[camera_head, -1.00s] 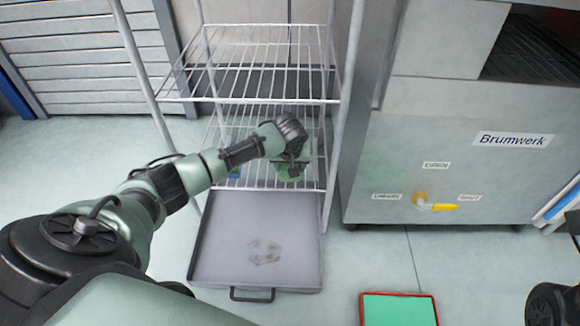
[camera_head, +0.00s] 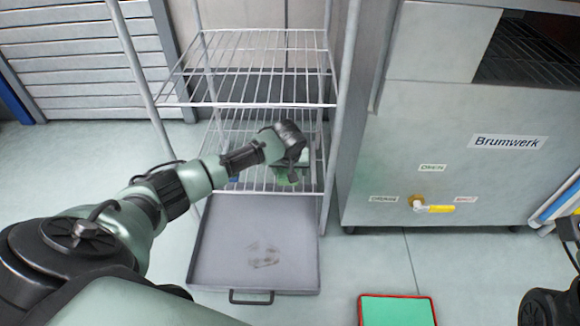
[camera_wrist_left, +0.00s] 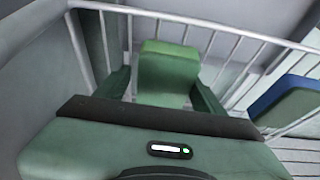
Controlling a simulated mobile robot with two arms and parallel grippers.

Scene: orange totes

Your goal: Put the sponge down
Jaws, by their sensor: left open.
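A green sponge (camera_wrist_left: 168,68) lies on the wire shelf between the fingers of my left gripper (camera_wrist_left: 160,95), seen in the left wrist view. The fingers stand apart on either side of it, and I see a narrow gap at its sides. In the head view my left gripper (camera_head: 289,168) is at the lower wire shelf (camera_head: 255,188), with a bit of green under it. The gripper's own wrist hides most of the sponge there. My right gripper cannot be made out; only dark parts of my right arm show at the lower right edge.
A second, blue and green sponge (camera_wrist_left: 285,103) lies to the right in the wrist view. The rack's upper shelf (camera_head: 255,65) is empty above my arm. A grey tray (camera_head: 215,245) with a brown stain sits below. A red-rimmed green tray (camera_head: 362,305) and a steel machine (camera_head: 400,150) are at right.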

